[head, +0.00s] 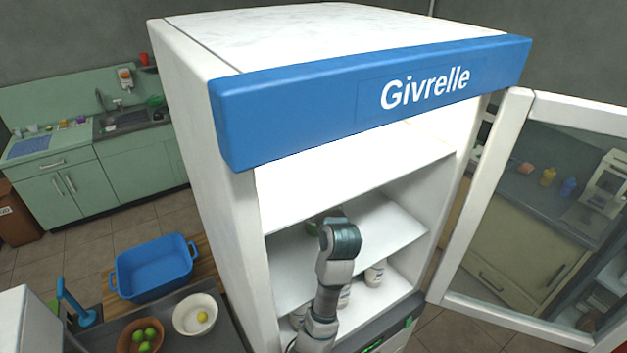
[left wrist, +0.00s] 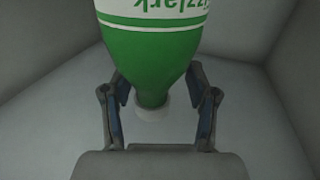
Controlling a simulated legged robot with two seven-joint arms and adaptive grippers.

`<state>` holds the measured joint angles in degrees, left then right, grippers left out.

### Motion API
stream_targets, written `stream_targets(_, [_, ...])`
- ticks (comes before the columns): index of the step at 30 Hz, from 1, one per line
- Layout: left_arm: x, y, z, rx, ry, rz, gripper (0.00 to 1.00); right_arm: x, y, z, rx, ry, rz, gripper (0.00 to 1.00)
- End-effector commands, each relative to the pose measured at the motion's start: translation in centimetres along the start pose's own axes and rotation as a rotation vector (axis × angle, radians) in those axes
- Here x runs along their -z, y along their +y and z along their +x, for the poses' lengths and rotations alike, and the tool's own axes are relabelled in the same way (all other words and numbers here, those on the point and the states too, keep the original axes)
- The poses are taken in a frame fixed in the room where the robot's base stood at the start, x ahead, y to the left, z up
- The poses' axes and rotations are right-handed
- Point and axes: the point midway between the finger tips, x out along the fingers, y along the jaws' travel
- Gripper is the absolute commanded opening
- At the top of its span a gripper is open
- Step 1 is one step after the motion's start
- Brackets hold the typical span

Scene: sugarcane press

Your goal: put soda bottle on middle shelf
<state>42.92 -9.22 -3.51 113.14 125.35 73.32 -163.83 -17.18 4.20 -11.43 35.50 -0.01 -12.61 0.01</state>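The soda bottle (left wrist: 152,45) is green with a white label band and a pale cap, with its neck end toward my gripper in the left wrist view. My left gripper (left wrist: 161,112) has its fingers apart on either side of the neck and cap, with gaps visible on both sides. In the head view my left arm reaches into the open fridge at the middle shelf (head: 393,232). Whether the bottle rests on the shelf is hard to tell. My right gripper is out of view.
The fridge (head: 205,130) has a blue "Givrelle" header (head: 370,95) and an upper shelf (head: 360,168) above my arm. White containers (head: 375,274) stand on the level below. The glass door (head: 545,200) is open at right. A blue bin (head: 155,268) and bowls are at left.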

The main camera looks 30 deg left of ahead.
Motion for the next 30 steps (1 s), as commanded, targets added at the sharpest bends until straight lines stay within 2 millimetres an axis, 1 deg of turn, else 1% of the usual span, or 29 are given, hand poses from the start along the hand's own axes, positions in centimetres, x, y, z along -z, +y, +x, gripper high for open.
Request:
stream_targets(3, [0.0,0.1,-0.1,-0.001,0.0,0.0,0.58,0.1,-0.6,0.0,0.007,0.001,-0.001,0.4])
stream_targets(6, [0.3,0.2,-0.2,-0.001,0.002,0.0,0.58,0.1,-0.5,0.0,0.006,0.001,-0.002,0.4])
stream_targets(8, [0.2,0.3,-0.7,-0.002,0.002,0.001,0.58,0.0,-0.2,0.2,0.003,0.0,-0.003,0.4])
stream_targets(11, [0.1,0.3,-2.2,-0.003,0.003,-0.001,0.58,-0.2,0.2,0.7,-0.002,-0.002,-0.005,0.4])
stream_targets(18, [-0.1,0.1,-7.5,-0.004,0.001,-0.003,0.58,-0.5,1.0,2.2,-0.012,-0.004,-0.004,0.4])
stream_targets(21, [0.0,0.1,-9.4,-0.003,0.0,-0.002,0.58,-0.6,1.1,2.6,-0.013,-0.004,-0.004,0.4])
stream_targets(25, [0.0,0.0,-11.1,-0.002,-0.001,-0.002,0.58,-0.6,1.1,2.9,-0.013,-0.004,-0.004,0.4])
stream_targets(30, [0.2,0.0,-12.0,-0.001,0.0,0.0,0.58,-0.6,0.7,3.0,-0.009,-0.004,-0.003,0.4])
